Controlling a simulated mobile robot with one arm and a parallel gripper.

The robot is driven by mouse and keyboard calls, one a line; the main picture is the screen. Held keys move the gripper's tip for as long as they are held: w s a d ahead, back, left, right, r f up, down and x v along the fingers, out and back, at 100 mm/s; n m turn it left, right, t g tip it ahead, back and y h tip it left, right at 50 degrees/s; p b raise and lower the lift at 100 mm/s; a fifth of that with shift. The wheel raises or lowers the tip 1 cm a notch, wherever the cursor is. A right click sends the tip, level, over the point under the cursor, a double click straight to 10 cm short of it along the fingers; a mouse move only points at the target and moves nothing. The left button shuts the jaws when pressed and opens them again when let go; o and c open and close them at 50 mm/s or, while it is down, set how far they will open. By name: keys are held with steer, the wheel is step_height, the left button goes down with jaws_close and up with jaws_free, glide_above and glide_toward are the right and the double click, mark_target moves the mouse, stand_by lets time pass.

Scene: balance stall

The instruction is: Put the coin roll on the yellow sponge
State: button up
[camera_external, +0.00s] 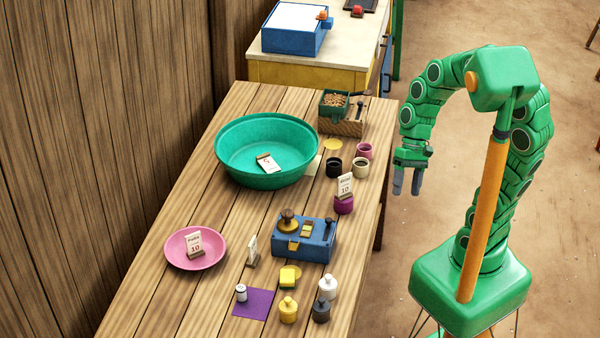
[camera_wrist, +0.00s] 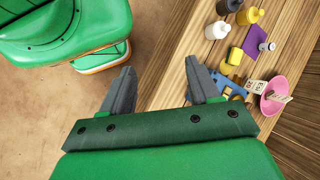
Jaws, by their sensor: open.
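The small pale cylinder (camera_external: 241,292), which looks like the coin roll, stands upright on a purple cloth (camera_external: 262,298) at the near part of the wooden table. It also shows in the wrist view (camera_wrist: 263,45). The yellow sponge (camera_external: 288,277) is a small yellow block just right of the cloth; in the wrist view it shows as a yellow block (camera_wrist: 235,57). My gripper (camera_external: 407,187) is open and empty, fingers pointing down, off the table's right side and well away from both.
A blue scale (camera_external: 318,240), card holder (camera_external: 252,252), pink plate (camera_external: 215,250), purple cup (camera_external: 344,205) and teal basin (camera_external: 235,130) occupy the table farther back.

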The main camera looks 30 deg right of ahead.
steer(key=s+d+r+t+h, duration=0.1)
steer(key=d+h, duration=0.1)
steer(key=d, duration=0.6)
steer(key=s+d+r+n+t+h, duration=0.1)
steer(key=s+d+h, duration=0.1)
steer(key=d, duration=0.5)
steer(key=shift+d+r, duration=0.2)
steer(key=shift+d, duration=0.15)
steer(key=shift+w, duration=0.15)
